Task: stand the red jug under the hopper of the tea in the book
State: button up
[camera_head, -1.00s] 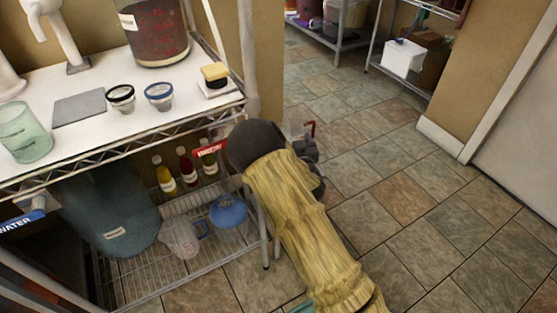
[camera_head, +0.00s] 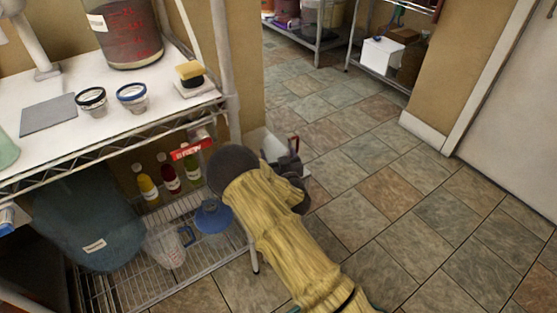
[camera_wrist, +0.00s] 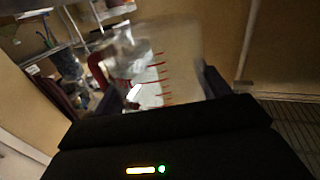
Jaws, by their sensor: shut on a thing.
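My gripper (camera_head: 290,170) is at the end of my yellow-sleeved arm, low beside the right end of the wire shelf. It is shut on the red jug, a clear jug with a red handle (camera_head: 294,144), mostly hidden behind my arm and wrist in the head view. In the wrist view the jug's clear body (camera_wrist: 172,62) with red level marks stands between my dark fingers (camera_wrist: 165,90), its red handle to the left. I cannot make out a hopper of tea or a book in these frames.
Below are bottles, a blue-handled clear jug (camera_head: 166,247) and a large blue-grey container (camera_head: 88,225). A red BREW sign (camera_head: 192,150) hangs at the shelf edge. Open tiled floor lies right.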

jog(key=f, duration=0.1)
jog(key=a+f, duration=0.1)
jog(key=f, duration=0.1)
jog(key=shift+s+b, duration=0.2)
jog(key=shift+b, duration=0.15)
jog(key=shift+r, duration=0.1)
jog(key=shift+d, duration=0.1)
jog(key=o, duration=1)
jog(key=shift+d, duration=0.1)
jog(key=shift+s, duration=0.1)
jog(key=shift+s+d, duration=0.1)
jog(key=shift+s, duration=0.25)
jog(key=p+v, duration=0.2)
jog(key=v, duration=0.9)
jog(key=shift+w+d+r, duration=0.1)
